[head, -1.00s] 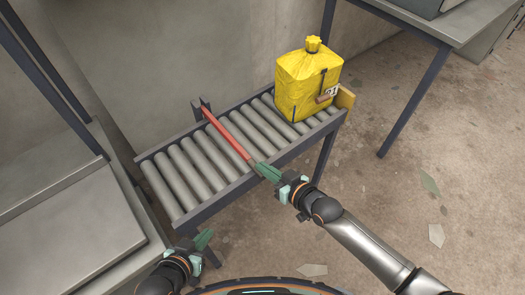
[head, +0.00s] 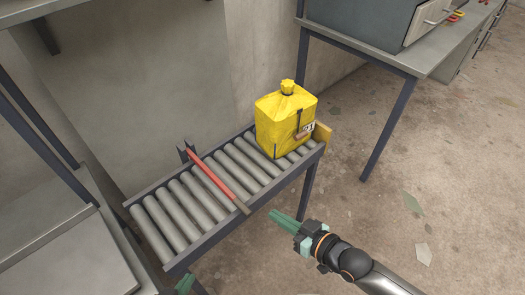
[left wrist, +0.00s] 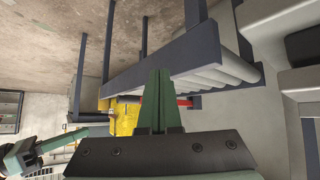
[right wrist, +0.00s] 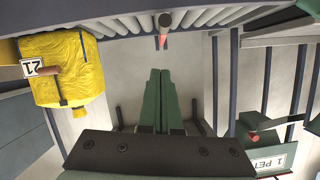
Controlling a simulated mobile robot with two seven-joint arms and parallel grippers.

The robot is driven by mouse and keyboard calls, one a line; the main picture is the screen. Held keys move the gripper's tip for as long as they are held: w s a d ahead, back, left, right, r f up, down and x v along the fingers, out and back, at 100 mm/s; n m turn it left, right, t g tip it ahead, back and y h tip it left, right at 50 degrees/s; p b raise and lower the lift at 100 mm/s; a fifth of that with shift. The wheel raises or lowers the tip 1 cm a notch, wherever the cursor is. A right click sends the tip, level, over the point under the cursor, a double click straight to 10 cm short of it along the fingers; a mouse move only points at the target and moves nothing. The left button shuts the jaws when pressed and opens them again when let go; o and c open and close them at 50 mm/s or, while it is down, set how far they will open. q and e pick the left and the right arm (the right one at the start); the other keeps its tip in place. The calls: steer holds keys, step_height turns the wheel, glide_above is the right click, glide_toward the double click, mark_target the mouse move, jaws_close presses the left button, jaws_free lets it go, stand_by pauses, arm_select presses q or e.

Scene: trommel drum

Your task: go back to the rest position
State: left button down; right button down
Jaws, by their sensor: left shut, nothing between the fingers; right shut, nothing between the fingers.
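My right gripper (head: 284,219) is shut and empty, in the air just in front of the roller conveyor's near rail. Its closed green fingers also show in the right wrist view (right wrist: 159,90). My left gripper (head: 186,284) only just shows at the bottom edge of the head view, by the conveyor's front left end. In the left wrist view its fingers (left wrist: 159,88) are together with nothing between them.
A roller conveyor (head: 212,236) carries a yellow canister (head: 285,122) at its far right end. A red bar (head: 212,178) lies across the rollers. A grey bench (head: 70,255) stands at left, a workbench (head: 375,58) at back right. Floor at right is mostly clear.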

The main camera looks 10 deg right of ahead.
steer(key=shift+s, duration=0.1)
steer(key=s+d+f+m+g+h+p, duration=0.1)
steer(key=s+d+f+m+h+p, duration=0.1)
steer(key=s+d+h+p, duration=0.4)
steer(key=s+d+m+p, duration=0.1)
steer(key=s+d, duration=0.1)
steer(key=s, duration=0.3)
steer(key=shift+g+h+p, duration=0.3)
